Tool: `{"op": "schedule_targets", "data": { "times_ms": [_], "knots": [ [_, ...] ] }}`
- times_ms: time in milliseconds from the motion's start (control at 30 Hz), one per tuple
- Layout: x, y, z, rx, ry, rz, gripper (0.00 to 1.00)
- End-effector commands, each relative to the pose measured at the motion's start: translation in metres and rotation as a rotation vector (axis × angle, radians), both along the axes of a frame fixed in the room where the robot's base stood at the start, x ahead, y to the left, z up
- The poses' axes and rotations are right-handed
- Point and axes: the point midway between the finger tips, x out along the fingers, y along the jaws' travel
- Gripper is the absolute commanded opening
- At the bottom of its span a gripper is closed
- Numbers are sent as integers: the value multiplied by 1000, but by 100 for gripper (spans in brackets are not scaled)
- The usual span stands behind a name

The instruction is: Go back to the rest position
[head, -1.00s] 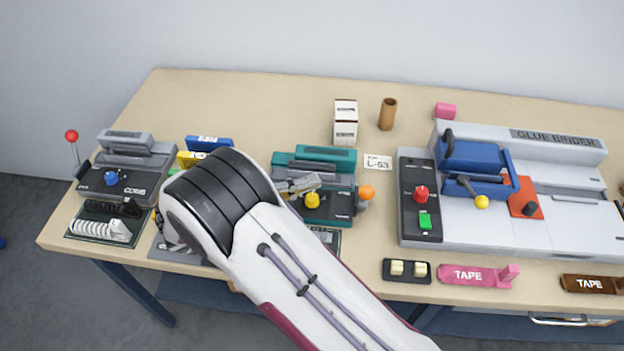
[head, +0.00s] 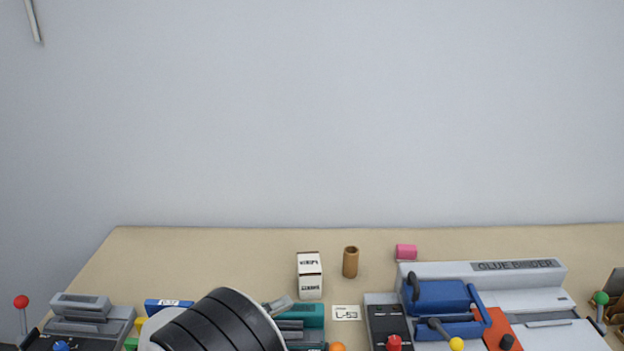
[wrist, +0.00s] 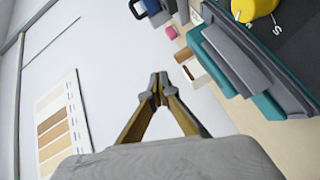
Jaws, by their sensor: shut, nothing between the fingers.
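My gripper (wrist: 158,88) is shut and empty in the wrist view, its fingertips meeting in front of the pale wall. In the head view a small grey part of my gripper (head: 280,305) shows at the left back edge of the teal machine (head: 306,316), beside my dark-banded arm. The teal machine also shows at the upper right of the wrist view (wrist: 262,85), with a yellow knob (wrist: 252,8) on it. The gripper looks clear of the machine. Most of my arm is below the head picture.
On the table (head: 200,255) stand a white box (head: 310,275), a brown cup (head: 350,262), a pink block (head: 406,252) and the glue binder (head: 520,285). A grey machine (head: 85,318) is at left. A colour chart (wrist: 60,122) hangs on the wall. The space above the table is clear.

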Motion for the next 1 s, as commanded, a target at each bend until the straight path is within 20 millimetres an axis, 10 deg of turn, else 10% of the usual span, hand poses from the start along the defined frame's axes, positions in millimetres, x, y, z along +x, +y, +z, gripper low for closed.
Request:
{"op": "schedule_targets", "data": {
  "times_ms": [500, 1000],
  "knots": [
    [89, -8, 86, 476, -203, 289, 0],
    [103, -17, 169, 851, -252, 531, 0]
  ]
}}
